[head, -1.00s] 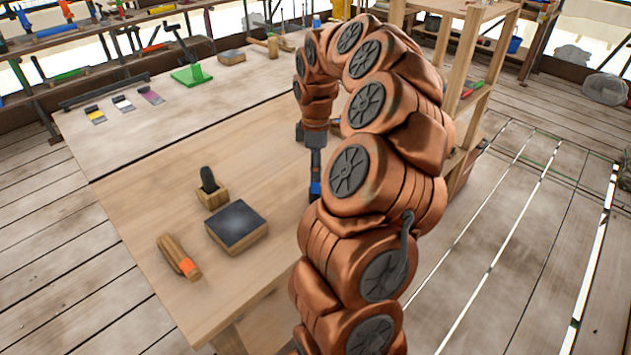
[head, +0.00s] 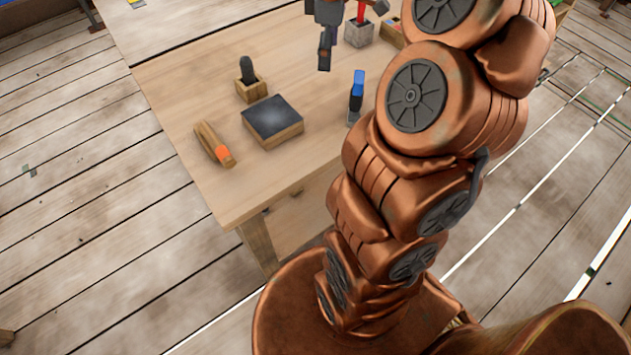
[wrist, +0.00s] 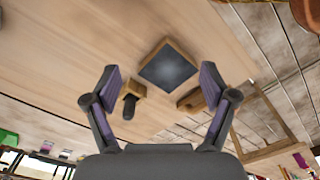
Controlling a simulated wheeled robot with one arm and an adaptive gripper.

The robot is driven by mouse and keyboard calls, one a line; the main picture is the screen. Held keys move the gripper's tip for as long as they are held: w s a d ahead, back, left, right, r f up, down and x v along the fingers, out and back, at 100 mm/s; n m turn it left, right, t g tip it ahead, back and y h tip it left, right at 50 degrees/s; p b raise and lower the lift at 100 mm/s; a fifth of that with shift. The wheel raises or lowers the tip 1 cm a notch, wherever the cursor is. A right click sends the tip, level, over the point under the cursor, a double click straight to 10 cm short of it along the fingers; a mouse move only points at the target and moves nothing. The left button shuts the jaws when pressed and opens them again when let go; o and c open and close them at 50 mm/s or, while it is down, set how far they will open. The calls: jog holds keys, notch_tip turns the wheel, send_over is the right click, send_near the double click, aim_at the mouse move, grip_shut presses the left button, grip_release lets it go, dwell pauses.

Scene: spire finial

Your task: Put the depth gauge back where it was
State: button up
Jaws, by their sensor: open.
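I cannot tell for certain which object is the depth gauge. A small dark tool with a blue top (head: 356,97) stands upright on the wooden bench (head: 190,80), right of a dark slab, in the head view. My gripper (head: 324,62) shows at the top of the head view, above the bench and behind that tool, apart from it. In the wrist view my gripper (wrist: 160,88) has its two fingers spread wide, with nothing held between them. The blue-topped tool does not show clearly in the wrist view.
A grey holder with a red item (head: 359,32) is farther back. Front bench surface is otherwise clear.

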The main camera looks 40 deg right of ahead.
jog(key=s+a+f+m+g, duration=0.1)
jog(key=s+a+m, duration=0.1)
jog(key=s+a, duration=0.65)
jog(key=s+a+f+m, duration=0.1)
jog(key=s+a+m, duration=0.1)
jog(key=s+a, duration=0.65)
jog(key=s+a+f+m+g, duration=0.1)
jog(key=s+a+f+m, duration=0.2)
jog(key=s, duration=0.4)
jog(key=shift+a+f+m, duration=0.35)
jog(key=shift+a+m, duration=0.35)
jog(key=shift+a, duration=0.45)
